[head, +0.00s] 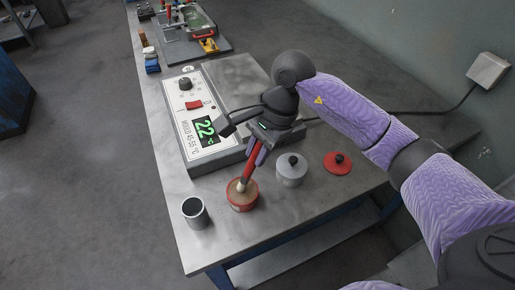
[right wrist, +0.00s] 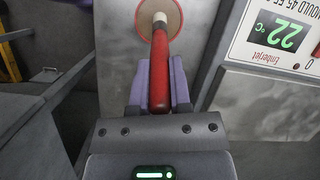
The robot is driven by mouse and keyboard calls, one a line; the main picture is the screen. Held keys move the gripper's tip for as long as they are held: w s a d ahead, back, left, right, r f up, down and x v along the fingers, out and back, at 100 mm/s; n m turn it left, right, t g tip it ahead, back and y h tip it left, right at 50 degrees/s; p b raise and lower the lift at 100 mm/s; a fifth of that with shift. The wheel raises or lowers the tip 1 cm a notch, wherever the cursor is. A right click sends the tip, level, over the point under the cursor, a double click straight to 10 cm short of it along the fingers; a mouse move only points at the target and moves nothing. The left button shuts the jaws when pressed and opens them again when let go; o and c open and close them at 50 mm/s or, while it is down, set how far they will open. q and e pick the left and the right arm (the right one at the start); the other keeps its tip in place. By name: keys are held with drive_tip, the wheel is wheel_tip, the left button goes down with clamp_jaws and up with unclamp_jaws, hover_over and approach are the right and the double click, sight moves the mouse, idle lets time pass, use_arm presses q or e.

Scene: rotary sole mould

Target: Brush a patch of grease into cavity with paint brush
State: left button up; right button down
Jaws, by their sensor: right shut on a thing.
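The paint brush (head: 247,172) has a red handle and a pale tip. My right gripper (head: 258,152) is shut on its handle, and the brush points down at a slight tilt. Its tip is at the open red pot (head: 240,204), over or in the tan contents; I cannot tell how deep. In the right wrist view the brush handle (right wrist: 159,75) lies between the purple fingers (right wrist: 159,88), with its tip inside the round pot rim (right wrist: 178,22). A metal fixture with a greenish inside (head: 197,24) stands at the table's far end; I cannot make out a cavity. My left gripper is out of view.
A control box (head: 212,152) reading 22 °C stands behind the pot. A grey cup (head: 195,213) is left of the pot, near the edge. A grey lidded pot (head: 291,170) and a red lid (head: 338,162) are to the right.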

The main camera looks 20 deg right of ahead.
drive_tip(key=shift+f+b, duration=0.25)
drive_tip(key=shift+b, duration=0.1)
idle(1.1)
wheel_tip(320, 180, up, 7)
drive_tip(key=p, duration=0.4)
drive_tip(key=shift+r, duration=0.15)
idle(0.5)
